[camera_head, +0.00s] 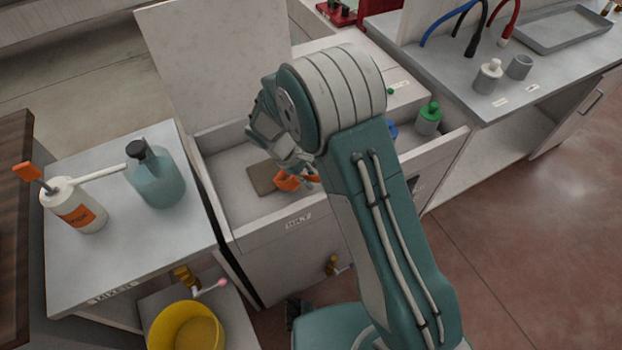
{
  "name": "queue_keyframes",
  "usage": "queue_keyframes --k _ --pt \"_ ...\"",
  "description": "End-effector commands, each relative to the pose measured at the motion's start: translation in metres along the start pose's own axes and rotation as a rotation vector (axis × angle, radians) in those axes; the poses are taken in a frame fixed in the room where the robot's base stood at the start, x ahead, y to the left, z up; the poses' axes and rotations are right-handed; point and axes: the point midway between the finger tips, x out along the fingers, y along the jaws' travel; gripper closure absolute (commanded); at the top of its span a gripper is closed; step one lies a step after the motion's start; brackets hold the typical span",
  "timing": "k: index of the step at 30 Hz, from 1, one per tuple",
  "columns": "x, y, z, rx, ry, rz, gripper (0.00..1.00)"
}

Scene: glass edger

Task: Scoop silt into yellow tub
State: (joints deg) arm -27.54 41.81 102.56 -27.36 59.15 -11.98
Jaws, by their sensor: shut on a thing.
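The yellow tub (158,322) stands on a low shelf at the bottom left, its near side cut off by the frame edge. It has a darker yellow inside floor. My gripper (296,168) is over the open white basin labelled SILT, partly hidden by my wrist. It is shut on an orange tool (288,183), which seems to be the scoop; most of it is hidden. A flat brown-grey patch (262,178), perhaps silt, lies in the basin to the left of the tool. I cannot tell whether the scoop carries anything.
The basin's front wall (270,236) lies between my gripper and the tub. A teal bottle (157,180) and a white bottle with an orange label (77,208) stand on the left counter. A green-capped bottle (428,118) is right of my arm.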

Motion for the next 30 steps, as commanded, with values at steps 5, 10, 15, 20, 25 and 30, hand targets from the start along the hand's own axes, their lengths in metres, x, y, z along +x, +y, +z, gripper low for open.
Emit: queue_keyframes --k 5,10,15,20,25,30 --pt "-0.001 0.000 -0.001 0.000 0.000 0.001 1.00" --pt "-0.005 0.001 -0.008 0.000 0.000 0.001 1.00" --pt "-0.009 0.002 -0.016 0.000 0.001 0.001 1.00" --pt "-0.013 0.003 -0.023 0.000 0.000 0.001 1.00" --pt "-0.018 0.003 -0.030 -0.001 0.000 0.001 1.00" --pt "-0.022 0.004 -0.037 -0.001 0.001 0.002 1.00"
